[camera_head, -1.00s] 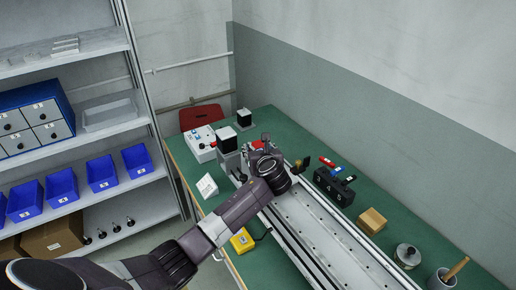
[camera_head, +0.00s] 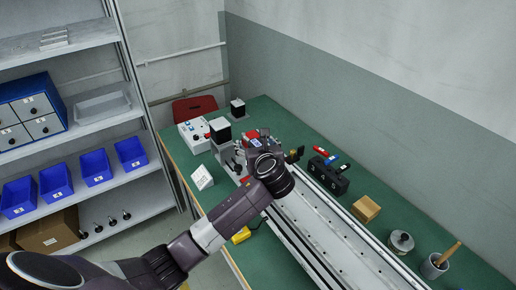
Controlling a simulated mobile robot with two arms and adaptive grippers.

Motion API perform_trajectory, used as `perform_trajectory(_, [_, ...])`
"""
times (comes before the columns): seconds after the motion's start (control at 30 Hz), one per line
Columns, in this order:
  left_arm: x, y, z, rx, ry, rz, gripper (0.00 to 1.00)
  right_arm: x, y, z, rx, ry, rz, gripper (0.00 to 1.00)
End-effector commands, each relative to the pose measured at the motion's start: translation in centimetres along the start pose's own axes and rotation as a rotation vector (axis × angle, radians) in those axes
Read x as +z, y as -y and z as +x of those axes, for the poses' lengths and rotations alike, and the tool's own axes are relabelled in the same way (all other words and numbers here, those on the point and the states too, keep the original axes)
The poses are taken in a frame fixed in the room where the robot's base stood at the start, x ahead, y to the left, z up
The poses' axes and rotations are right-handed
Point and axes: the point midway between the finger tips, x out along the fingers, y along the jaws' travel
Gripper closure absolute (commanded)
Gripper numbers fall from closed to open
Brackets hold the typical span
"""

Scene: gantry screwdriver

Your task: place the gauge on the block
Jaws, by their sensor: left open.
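The tan block (camera_head: 366,209) sits on the green table, right of the long metal rail. A round grey piece with a dark knob (camera_head: 400,242) stands nearer on the table; I cannot tell if it is the gauge. My left gripper (camera_head: 258,143) is over the far end of the rail, to the left of the block and farther away. It is open, but my wrist hides much of its fingers and whatever lies under them. My right gripper is out of view.
The metal rail (camera_head: 340,247) runs along the table (camera_head: 262,104). A black holder (camera_head: 328,177) with coloured handles stands beside it. A grey cup (camera_head: 433,267) with a wooden handle is at the near right. A white card (camera_head: 202,178) and shelving (camera_head: 150,203) are on the left.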

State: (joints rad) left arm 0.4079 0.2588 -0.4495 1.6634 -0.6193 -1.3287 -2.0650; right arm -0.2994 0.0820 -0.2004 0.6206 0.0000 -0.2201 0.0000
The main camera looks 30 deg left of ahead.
Motion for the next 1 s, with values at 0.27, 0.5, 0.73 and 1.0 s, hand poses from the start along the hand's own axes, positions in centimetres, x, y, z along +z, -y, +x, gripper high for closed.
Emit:
perform_trajectory(0.27, [-0.1,0.1,-4.4,-0.002,0.000,0.000,0.33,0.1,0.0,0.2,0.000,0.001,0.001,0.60])
perform_trajectory(0.5, [0.0,0.0,-5.4,0.000,-0.001,0.000,0.33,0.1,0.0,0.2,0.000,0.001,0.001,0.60])
perform_trajectory(0.73, [0.0,0.0,-5.3,0.000,0.000,0.000,0.33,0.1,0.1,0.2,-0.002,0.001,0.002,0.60])
perform_trajectory(1.0, [0.0,0.0,-5.3,-0.001,0.000,0.000,0.33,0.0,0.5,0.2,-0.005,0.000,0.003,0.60])
